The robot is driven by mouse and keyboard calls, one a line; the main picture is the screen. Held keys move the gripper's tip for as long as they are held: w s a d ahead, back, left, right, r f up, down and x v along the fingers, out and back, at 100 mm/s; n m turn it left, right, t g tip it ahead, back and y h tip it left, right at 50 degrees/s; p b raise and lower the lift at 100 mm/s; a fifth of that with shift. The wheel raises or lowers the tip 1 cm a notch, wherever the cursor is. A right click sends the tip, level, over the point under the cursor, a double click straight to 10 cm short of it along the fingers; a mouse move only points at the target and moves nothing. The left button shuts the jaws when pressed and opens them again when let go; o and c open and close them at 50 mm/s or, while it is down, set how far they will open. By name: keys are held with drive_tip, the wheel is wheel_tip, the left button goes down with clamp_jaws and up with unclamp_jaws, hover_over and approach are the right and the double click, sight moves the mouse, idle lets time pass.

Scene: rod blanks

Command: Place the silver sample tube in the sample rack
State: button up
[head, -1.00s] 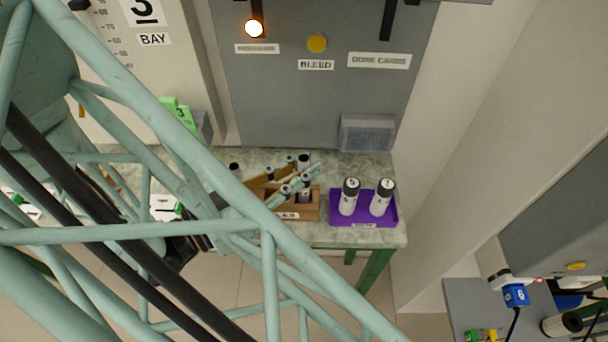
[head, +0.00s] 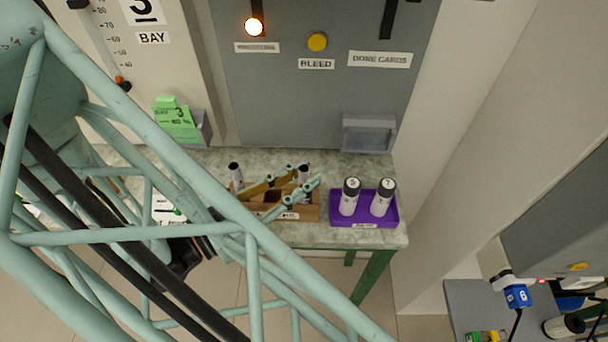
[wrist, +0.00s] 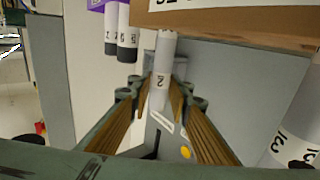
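The silver sample tube (wrist: 162,65), pale and marked 2, sits between the fingertips of my gripper (wrist: 163,88) in the wrist view, with both pads against it. In the head view its dark-topped end (head: 303,171) shows beyond my gripper (head: 300,178); one finger hides its lower part. The brown wooden sample rack (head: 288,214) stands on the counter right under the fingers. Its labelled edge (wrist: 235,20) also shows at the top of the wrist view. The tube's far end meets the rack's edge there; I cannot tell whether it is inside.
A purple tray (head: 365,223) with two black-capped tubes stands right of the rack. A clear box (head: 368,133) is on the panel behind. My arm's lattice hides the counter's left.

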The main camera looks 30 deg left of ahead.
drive_tip(key=shift+o, duration=1.1)
drive_tip(key=shift+r, duration=0.15)
drive_tip(key=p+v, duration=0.1)
drive_tip(key=v, duration=1.1)
drive_tip(key=shift+p, duration=0.3)
drive_tip(key=shift+r, duration=0.1)
